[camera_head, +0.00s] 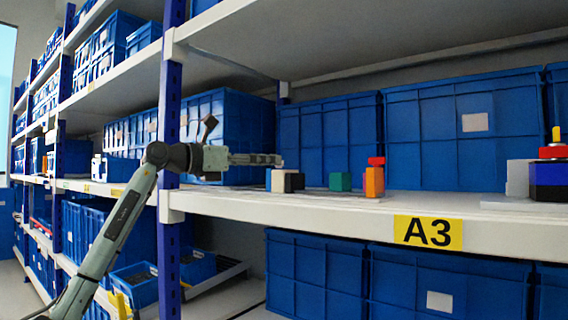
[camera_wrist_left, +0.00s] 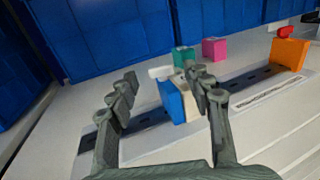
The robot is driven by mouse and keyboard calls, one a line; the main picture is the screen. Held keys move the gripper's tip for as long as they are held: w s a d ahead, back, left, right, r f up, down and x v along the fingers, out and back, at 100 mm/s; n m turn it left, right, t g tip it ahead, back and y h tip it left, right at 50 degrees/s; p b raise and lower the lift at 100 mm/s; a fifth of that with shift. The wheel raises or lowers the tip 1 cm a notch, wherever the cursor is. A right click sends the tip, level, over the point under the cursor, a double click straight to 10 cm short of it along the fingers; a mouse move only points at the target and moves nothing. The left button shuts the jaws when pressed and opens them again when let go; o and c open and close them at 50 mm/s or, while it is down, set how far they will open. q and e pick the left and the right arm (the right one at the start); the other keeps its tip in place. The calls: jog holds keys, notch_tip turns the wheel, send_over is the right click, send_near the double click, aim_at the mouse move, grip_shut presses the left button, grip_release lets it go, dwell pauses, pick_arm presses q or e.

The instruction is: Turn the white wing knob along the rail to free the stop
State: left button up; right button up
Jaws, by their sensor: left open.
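In the left wrist view, the white wing knob (camera_wrist_left: 160,72) sits on top of a block with a blue face (camera_wrist_left: 171,100) and a cream side. The block stands on a dark slotted rail (camera_wrist_left: 245,79). My left gripper (camera_wrist_left: 163,76) is open, its fingers on either side of the knob and block, with no clear contact. In the head view, my left gripper (camera_head: 275,160) reaches in from the left, just above a cream block (camera_head: 277,181); the knob cannot be made out there. My right gripper is in neither view.
An orange block (camera_head: 374,182) with a red knob (camera_head: 376,161) stands farther right along the rail. A green block (camera_head: 340,181) and a magenta block (camera_wrist_left: 214,48) stand behind the rail. Blue bins (camera_head: 430,130) line the back. A blue upright (camera_head: 170,110) stands left.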

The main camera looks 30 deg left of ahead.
pick_arm(q)
jog(key=shift+x, duration=2.35)
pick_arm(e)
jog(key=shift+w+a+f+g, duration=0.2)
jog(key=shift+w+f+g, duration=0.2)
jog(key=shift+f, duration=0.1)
pick_arm(q)
jog(key=shift+c, duration=0.5)
